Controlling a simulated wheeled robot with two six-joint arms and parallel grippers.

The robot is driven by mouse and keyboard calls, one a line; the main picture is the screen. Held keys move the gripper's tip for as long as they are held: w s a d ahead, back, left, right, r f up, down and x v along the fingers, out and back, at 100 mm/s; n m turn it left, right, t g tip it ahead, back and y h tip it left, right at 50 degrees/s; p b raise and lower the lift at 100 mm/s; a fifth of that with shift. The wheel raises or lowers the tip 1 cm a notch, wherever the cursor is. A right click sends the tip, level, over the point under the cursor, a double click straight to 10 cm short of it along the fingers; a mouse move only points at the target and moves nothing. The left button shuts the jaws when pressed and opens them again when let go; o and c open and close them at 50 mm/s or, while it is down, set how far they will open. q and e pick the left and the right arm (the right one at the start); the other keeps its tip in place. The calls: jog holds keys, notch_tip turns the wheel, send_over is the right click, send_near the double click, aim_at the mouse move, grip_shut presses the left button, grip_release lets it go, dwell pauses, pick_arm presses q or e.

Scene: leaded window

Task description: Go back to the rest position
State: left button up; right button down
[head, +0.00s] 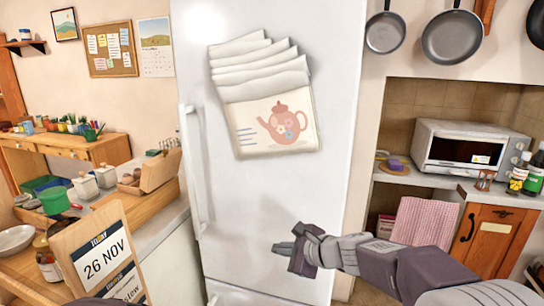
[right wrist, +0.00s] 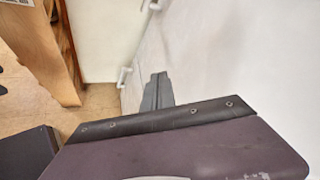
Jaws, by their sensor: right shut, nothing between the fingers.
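My right gripper (head: 283,247) is in front of the lower part of the white fridge door, with its arm coming in from the lower right. Its fingers are shut with nothing between them, and they point left towards the fridge handle side. In the right wrist view the closed fingers (right wrist: 156,92) show beyond the dark gripper body, beside a pale upright surface. I cannot tell how far the fingers are from the door. My left gripper is not in view.
A calendar board (head: 100,255) stands on the left counter.

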jog(key=s+d+f+n+g+h, duration=0.4)
jog(key=s+d+f+n, duration=0.45)
jog(key=s, duration=0.35)
jog(key=s+d+f+n+g+h, duration=0.35)
jog(key=s+d+f+n, duration=0.4)
jog(key=s+f, duration=0.35)
notch_tip(320, 180, up, 16)
jog(key=n+p, duration=0.2)
jog(key=p, duration=1.2)
jog(key=shift+s+d+f+n+p, duration=0.2)
jog(key=shift+s+n+p, duration=0.1)
jog(key=shift+s, duration=0.1)
